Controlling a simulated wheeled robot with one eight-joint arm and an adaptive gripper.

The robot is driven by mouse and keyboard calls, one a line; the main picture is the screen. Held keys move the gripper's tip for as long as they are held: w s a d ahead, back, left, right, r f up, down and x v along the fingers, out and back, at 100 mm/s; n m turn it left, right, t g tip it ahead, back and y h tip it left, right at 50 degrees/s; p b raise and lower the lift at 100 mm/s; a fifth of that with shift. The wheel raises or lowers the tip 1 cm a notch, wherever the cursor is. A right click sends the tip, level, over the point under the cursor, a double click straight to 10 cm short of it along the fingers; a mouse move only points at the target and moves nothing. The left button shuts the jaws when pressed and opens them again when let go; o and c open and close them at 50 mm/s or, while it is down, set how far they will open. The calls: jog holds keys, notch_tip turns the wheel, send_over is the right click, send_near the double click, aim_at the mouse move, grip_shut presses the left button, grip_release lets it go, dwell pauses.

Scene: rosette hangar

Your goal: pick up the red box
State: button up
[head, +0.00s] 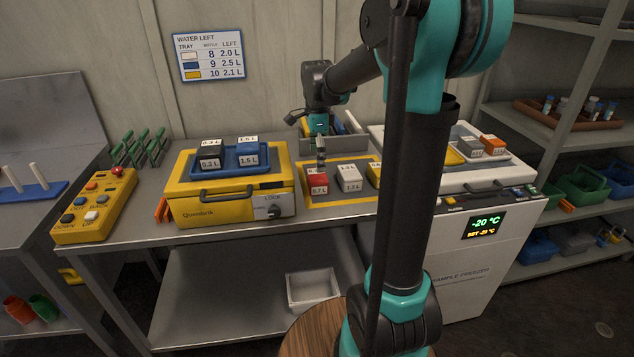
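The red box (319,186) stands on the yellow-edged mat on the middle bench, with a white label reading 0.7 L on its front. My gripper (321,166) points straight down over the red box, its fingertips at or just above the box's top. The fingers overlap in this view and look narrow, so their opening does not show. I cannot tell whether they touch the box. Part of the box's top and its top label are hidden behind the fingertips.
A white box (349,178) stands close on the right, with a yellow box (374,176) beyond it, partly behind my arm. A yellow case (230,207) with a blue tray stands to the left. A grey bin (352,141) is behind. The white freezer (488,180) is at right.

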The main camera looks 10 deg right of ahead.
aim_at(317, 174)
jog(key=shift+f, duration=3.6)
jog(key=c, duration=1.3)
